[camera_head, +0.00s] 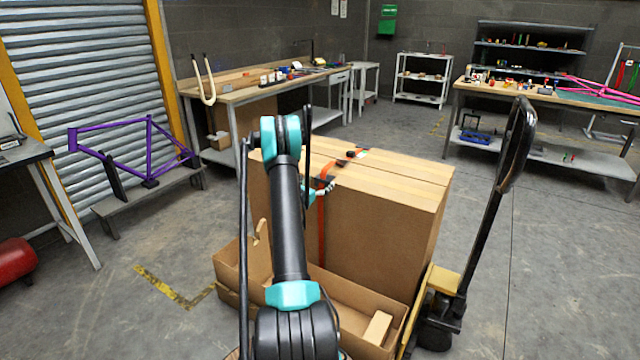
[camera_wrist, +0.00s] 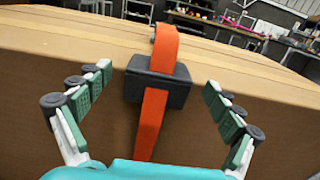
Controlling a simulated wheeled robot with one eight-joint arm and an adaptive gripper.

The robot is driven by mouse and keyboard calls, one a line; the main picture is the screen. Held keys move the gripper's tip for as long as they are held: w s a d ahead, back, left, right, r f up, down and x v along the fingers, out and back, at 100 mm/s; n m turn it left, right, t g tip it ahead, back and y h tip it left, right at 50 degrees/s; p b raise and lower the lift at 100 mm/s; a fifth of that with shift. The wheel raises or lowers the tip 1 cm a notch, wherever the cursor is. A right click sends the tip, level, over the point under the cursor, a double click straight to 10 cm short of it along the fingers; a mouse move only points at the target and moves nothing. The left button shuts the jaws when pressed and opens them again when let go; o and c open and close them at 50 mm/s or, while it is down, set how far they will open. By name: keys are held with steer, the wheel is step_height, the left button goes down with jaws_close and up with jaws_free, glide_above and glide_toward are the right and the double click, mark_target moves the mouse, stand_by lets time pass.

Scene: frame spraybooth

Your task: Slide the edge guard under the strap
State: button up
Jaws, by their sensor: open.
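The large cardboard carton (camera_head: 385,235) has an orange strap (camera_head: 321,235) over its top and down its near face. In the wrist view, the strap (camera_wrist: 152,125) runs down the middle. A black edge guard (camera_wrist: 178,95) sits at the carton's top edge, at the strap. The strap shows above, over its upper part and below it; I cannot tell whether it is fully underneath. My gripper (camera_wrist: 158,81) is open, one finger on each side of the guard, with visible gaps.
An open cardboard tray (camera_head: 228,262) lies before the carton, with a pale block (camera_head: 378,328) inside. A pallet-jack handle (camera_head: 490,220) rises at right. Dark pieces (camera_head: 357,153) lie at the strap on the carton top.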

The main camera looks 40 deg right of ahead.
step_height(320, 180, up, 10)
stand_by(0.6)
